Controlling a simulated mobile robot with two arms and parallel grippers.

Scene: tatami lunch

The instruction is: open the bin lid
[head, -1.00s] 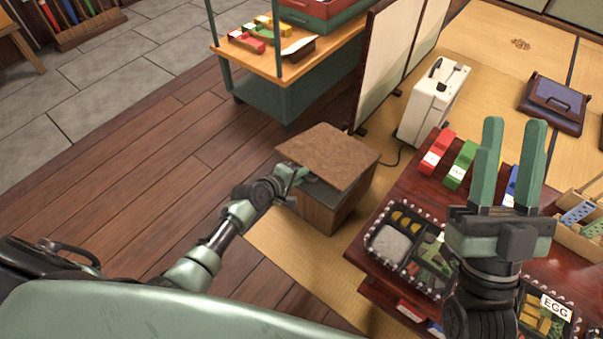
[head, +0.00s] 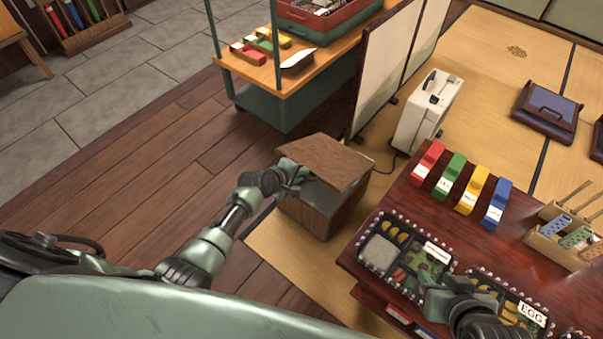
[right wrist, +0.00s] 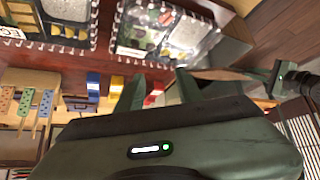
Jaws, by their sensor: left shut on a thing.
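The bin (head: 318,216) is a brown wooden box on the floor left of the low table. Its brown lid (head: 325,160) sits tilted, with its near-left edge raised and a dark gap under it. My left gripper (head: 298,178) is shut on the lid at that raised edge; its fingertips are partly hidden. The lid shows nearly edge-on in the right wrist view (right wrist: 218,74), with my left gripper (right wrist: 276,82) at its end. My right gripper (head: 430,292) is over the lunch boxes; in the right wrist view (right wrist: 157,88) its fingers are apart and empty.
The dark red table (head: 470,232) holds lunch boxes (head: 380,252), several coloured blocks (head: 465,190) and a wooden rack (head: 560,240). A white case (head: 425,110) and a folding screen (head: 385,60) stand behind the bin. Wooden floor left of the bin is clear.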

